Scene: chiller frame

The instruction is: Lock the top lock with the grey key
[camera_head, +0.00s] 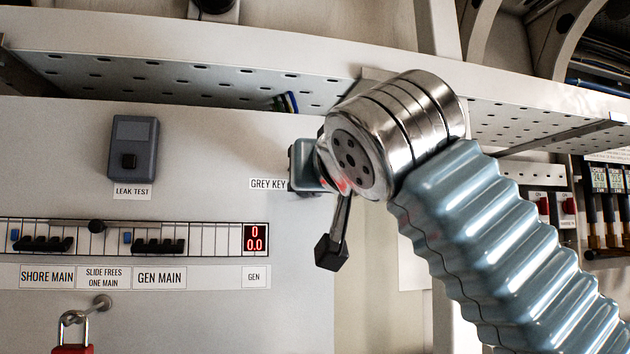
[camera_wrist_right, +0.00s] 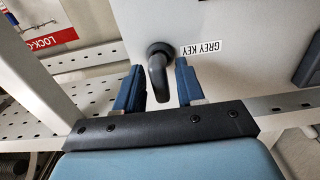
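A dark grey key-like handle (camera_wrist_right: 158,82), bent downward from a round dark base, sticks out of the pale panel beside the "GREY KEY" label (camera_wrist_right: 201,47) in the right wrist view. My right gripper (camera_wrist_right: 159,66) is open, with one blue finger on each side of the handle and a visible gap at each side. In the head view my right gripper (camera_head: 304,166) is at the panel's right edge by the same label (camera_head: 268,184), mostly hidden behind my metal wrist. The handle is hidden there. No lock marked as the top lock can be made out. My left gripper is out of view.
The pale panel (camera_head: 200,320) carries a grey "LEAK TEST" box (camera_head: 134,148), a breaker row (camera_head: 120,238) and a red display (camera_head: 255,238). A red padlock (camera_head: 73,348) hangs lower left. A perforated shelf (camera_head: 200,78) runs above my wrist.

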